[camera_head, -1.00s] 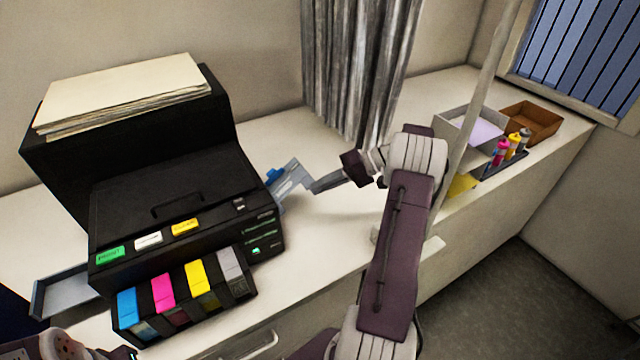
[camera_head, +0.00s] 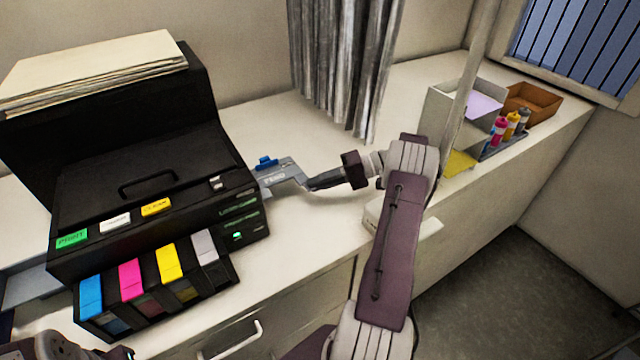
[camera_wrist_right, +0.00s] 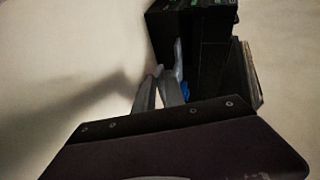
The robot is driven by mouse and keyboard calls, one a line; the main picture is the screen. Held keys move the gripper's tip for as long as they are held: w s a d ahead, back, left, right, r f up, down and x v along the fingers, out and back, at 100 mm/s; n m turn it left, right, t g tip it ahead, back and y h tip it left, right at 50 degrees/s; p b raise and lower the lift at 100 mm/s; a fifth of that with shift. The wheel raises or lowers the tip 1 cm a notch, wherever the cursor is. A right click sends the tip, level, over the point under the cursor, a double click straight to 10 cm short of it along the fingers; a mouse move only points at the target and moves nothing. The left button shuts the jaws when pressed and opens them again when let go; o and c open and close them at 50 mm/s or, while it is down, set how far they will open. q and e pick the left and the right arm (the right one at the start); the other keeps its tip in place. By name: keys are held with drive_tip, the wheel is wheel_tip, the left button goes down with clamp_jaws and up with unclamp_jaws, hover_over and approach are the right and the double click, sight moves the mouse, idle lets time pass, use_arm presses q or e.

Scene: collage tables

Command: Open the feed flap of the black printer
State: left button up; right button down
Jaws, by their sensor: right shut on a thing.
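The black printer (camera_head: 150,192) stands on the counter at the left of the head view. Its grey feed flap (camera_head: 284,171), with a label and a blue tab (camera_head: 266,161), sticks out from the printer's right side and lies nearly flat. My right gripper (camera_head: 308,183) is shut on the flap's outer part, reaching in from the right. In the right wrist view, the fingers (camera_wrist_right: 158,78) meet beside the pale flap, the blue tab (camera_wrist_right: 184,91) and the dark printer (camera_wrist_right: 205,40); the grip itself is partly hidden. Only part of my left arm shows at the bottom left.
Paper (camera_head: 95,72) lies on top of the printer. Several coloured cartridges (camera_head: 150,285) sit at its front. A grey box (camera_head: 462,112), small bottles (camera_head: 512,125) and a brown tray (camera_head: 535,103) stand far right. A curtain (camera_head: 340,65) hangs behind. Counter around the flap is clear.

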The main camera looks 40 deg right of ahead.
drive_tip(key=shift+s+a+f, duration=0.15)
drive_tip(key=shift+s+f, duration=0.05)
drive_tip(key=shift+f, duration=0.5)
drive_tip(key=c, duration=1.6)
unclamp_jaws()
drive_tip(key=shift+o, duration=0.2)
drive_tip(key=shift+w, duration=0.1)
drive_tip(key=shift+a+r, duration=0.1)
drive_tip(key=shift+r, duration=0.05)
drive_tip(key=shift+w+r, duration=0.1)
